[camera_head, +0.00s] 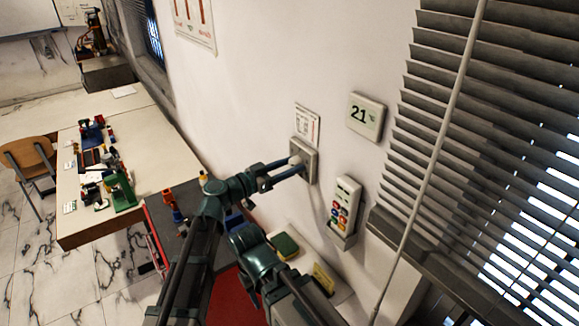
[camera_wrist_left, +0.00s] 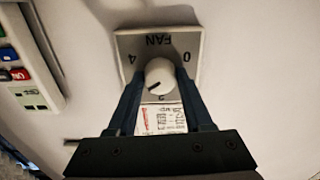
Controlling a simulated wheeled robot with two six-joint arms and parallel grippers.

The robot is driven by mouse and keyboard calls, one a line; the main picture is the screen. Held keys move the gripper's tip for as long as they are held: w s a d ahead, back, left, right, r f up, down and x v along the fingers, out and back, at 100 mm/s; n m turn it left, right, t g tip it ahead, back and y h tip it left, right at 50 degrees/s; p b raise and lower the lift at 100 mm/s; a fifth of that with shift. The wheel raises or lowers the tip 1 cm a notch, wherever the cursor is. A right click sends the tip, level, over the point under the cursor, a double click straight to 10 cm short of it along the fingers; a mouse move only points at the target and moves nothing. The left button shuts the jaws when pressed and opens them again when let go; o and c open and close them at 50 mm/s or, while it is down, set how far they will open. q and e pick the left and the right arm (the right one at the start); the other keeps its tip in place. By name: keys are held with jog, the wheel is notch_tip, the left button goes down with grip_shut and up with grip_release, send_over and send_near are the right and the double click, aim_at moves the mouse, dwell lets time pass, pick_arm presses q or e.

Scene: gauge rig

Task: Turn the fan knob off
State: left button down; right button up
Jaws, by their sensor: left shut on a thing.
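The fan control plate (camera_head: 311,168) is on the white wall, with a white round knob (camera_head: 296,160) at its middle. The wrist view shows the plate (camera_wrist_left: 125,42) upside down, marked FAN, with 0 at upper right, 4 at upper left and 2 below the knob (camera_wrist_left: 159,75). The knob's dark pointer line points to the lower left, between the 4 and the 2. My left gripper (camera_head: 293,168) is shut on the knob, with one finger on each side of it. The fingers cover parts of the plate.
A wall display reading 21 (camera_head: 366,115) is at upper right of the plate. A remote (camera_head: 344,205) with coloured buttons hangs to its lower right. Window blinds (camera_head: 480,130) fill the right side. A paper label (camera_head: 307,125) is just above. A cluttered table (camera_head: 150,180) is left.

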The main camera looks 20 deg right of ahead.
pick_arm(q)
jog(key=n, duration=0.3)
jog(key=shift+n, duration=0.4)
jog(key=n, duration=0.4)
jog(key=shift+n, duration=0.3)
jog(key=n, duration=0.4)
jog(key=shift+n, duration=0.3)
jog(key=n, duration=1.3)
jog(key=shift+n, duration=0.3)
jog(key=n, duration=0.4)
jog(key=shift+n, duration=2.2)
jog(key=shift+s, duration=0.1)
